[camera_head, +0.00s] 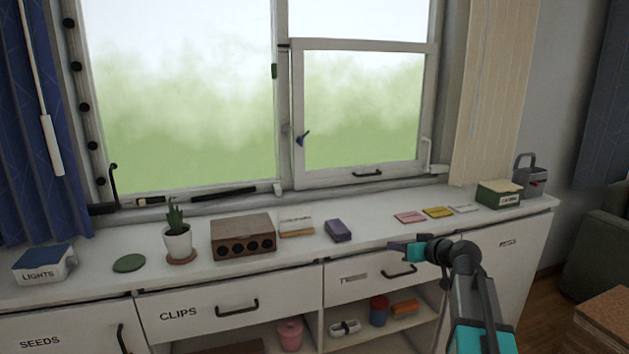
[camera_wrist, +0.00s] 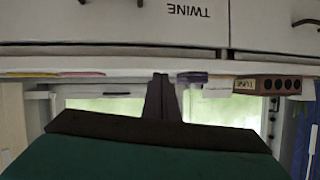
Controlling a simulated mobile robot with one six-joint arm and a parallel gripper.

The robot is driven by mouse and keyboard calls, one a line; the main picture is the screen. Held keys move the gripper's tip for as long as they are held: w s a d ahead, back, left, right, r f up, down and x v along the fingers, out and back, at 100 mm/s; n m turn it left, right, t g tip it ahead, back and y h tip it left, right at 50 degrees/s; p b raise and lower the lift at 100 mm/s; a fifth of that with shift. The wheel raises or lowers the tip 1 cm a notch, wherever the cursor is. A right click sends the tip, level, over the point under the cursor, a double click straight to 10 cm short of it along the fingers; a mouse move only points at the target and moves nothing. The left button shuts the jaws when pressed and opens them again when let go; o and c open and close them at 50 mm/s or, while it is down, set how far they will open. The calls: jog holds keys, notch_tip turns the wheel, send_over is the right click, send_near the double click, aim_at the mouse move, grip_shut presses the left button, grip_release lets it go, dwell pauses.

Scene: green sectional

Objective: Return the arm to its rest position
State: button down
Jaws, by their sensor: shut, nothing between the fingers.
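My arm (camera_head: 472,290) comes up from the lower right of the head view and bends toward the cabinet. My gripper (camera_head: 395,246) is at its end, in front of the counter's front edge and above the handle of the TWINE drawer. In the wrist view, my gripper (camera_wrist: 161,78) shows as two dark fingers set together, shut and empty. The wrist picture is upside down, with the TWINE drawer (camera_wrist: 130,22) at the top. How far the gripper is from the drawer front, I cannot tell.
The white counter (camera_head: 360,236) carries a potted plant (camera_head: 177,240), a wooden box with round holes (camera_head: 243,236), a purple block (camera_head: 338,230), colored pads and a green box (camera_head: 499,194). An open shelf below holds a pink jar (camera_head: 289,334) and a blue jar (camera_head: 379,311). A window stands behind.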

jog(key=s+a+f+g+p, duration=0.1)
jog(key=s+a+f+g, duration=0.2)
jog(key=f, duration=0.9)
jog(key=s+a+f+g, duration=0.2)
jog(key=s+a+f, duration=0.3)
jog(key=f, duration=0.6)
jog(key=s+a+f+g+p, duration=0.1)
jog(key=s+a+f+g, duration=0.15)
jog(key=s+f, duration=0.5)
jog(key=s+a+f+g, duration=0.25)
jog(key=s+f, duration=0.25)
jog(key=f, duration=0.5)
jog(key=s+a+f+g+h+p, duration=0.1)
jog(key=s+f+g, duration=0.1)
jog(key=s+f, duration=0.55)
jog(key=s+a+f+g+h, duration=0.15)
jog(key=s+f, duration=0.35)
jog(key=s, duration=0.6)
jog(key=s+d+f+m+g+h, duration=0.1)
jog(key=s+d+m+g, duration=0.1)
jog(key=s+d, duration=0.2)
jog(key=s+d+m+g+h, duration=0.1)
jog(key=s+d, duration=0.3)
jog(key=s, duration=0.6)
jog(key=shift+s+f+m+g+h, duration=0.15)
jog(key=shift+f+m+g+h, duration=0.25)
jog(key=shift+h, duration=0.35)
